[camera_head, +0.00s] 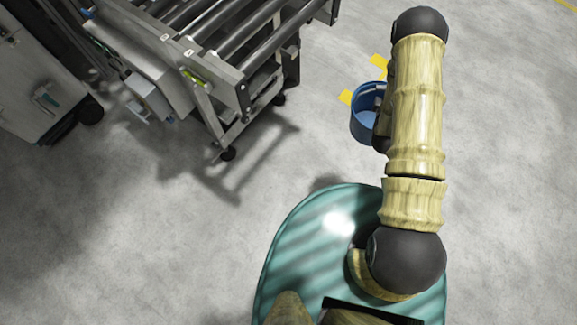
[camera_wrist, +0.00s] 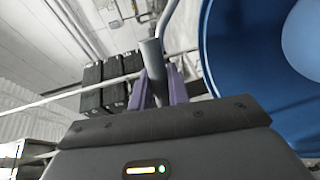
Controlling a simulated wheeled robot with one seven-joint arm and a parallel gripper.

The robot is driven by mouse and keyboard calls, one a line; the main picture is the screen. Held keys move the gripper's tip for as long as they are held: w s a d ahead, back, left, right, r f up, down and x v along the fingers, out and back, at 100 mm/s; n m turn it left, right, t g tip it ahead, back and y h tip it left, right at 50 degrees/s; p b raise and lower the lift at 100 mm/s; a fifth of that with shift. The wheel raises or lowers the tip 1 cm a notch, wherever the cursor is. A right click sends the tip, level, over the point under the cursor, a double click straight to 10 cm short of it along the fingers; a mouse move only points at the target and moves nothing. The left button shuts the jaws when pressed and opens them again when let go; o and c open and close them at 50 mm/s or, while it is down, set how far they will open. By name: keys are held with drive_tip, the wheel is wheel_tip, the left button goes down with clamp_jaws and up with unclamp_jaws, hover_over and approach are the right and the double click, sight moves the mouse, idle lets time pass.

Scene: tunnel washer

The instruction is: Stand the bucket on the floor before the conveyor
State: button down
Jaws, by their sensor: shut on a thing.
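The blue bucket (camera_head: 362,122) shows in the head view just left of my arm, which hides its right side. It appears upright, with its open top facing up. In the wrist view the bucket (camera_wrist: 238,60) fills the right side. My gripper (camera_wrist: 161,85) has its purple fingers shut on a grey cylindrical grip of the bucket's bail handle. The fingers are mostly hidden behind my arm in the head view. The roller conveyor (camera_head: 205,85) stands at the upper left, apart from the bucket. I cannot tell whether the bucket's bottom touches the floor.
A grey cabinet (camera_head: 40,85) stands at the far left. Floor between conveyor and bucket is clear. Dark boxes (camera_wrist: 105,82) show in the wrist view's background.

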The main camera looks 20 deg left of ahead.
drive_tip(key=s+a+f+n+g+y+b, duration=0.2)
drive_tip(key=a+f+b, duration=0.7)
drive_tip(key=f+b, duration=0.8)
drive_tip(key=s+a+f+n+g+y+b, duration=0.3)
drive_tip(key=s+a+f+n+y+b, duration=0.2)
drive_tip(key=a+f+b, duration=0.5)
drive_tip(key=s+a+f+n+g+y+b, duration=0.2)
drive_tip(key=a+f+y+b, duration=0.4)
drive_tip(key=f+b, duration=1.7)
drive_tip(key=s+a+n+b, duration=0.1)
drive_tip(key=a+n+b, duration=0.1)
drive_tip(key=a+b, duration=0.2)
drive_tip(key=shift+s+f+n+g+y+b, duration=0.3)
drive_tip(key=shift+f+n+b, duration=0.1)
drive_tip(key=shift+b, duration=0.5)
wheel_tip(320, 180, down, 6)
drive_tip(key=b, duration=0.3)
drive_tip(key=shift+b, duration=0.35)
drive_tip(key=shift+f, duration=0.1)
drive_tip(key=shift+f+b, duration=1.15)
drive_tip(key=shift+f, duration=0.7)
